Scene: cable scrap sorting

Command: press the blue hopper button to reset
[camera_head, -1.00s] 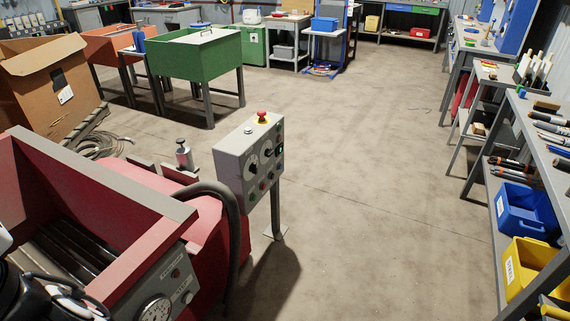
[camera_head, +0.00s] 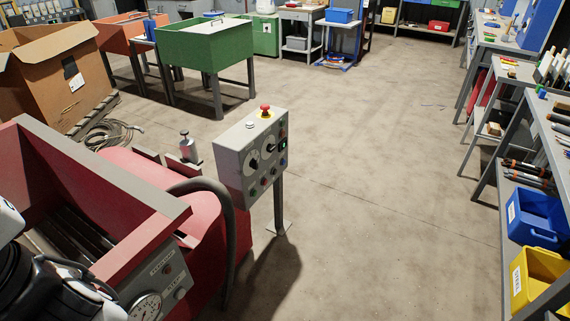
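A grey control box (camera_head: 238,162) stands on a post right of the picture's middle left. It has a red mushroom button (camera_head: 265,110) on a yellow base on top, a white button (camera_head: 249,125) beside it, and dials and several small coloured buttons on its front. A red machine with an open hopper (camera_head: 120,172) stands at the left. Its front panel (camera_head: 165,277) has a gauge and small labelled buttons. My gripper's fingers are not in view; part of my arm shows at the lower left.
A thick dark hose (camera_head: 232,235) arches beside the control box. A cardboard box (camera_head: 55,70) and a cable coil (camera_head: 112,134) lie behind the machine. A green bin (camera_head: 200,48) stands farther back. Shelves with blue (camera_head: 536,217) and yellow bins (camera_head: 538,275) line the right. The middle floor is clear.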

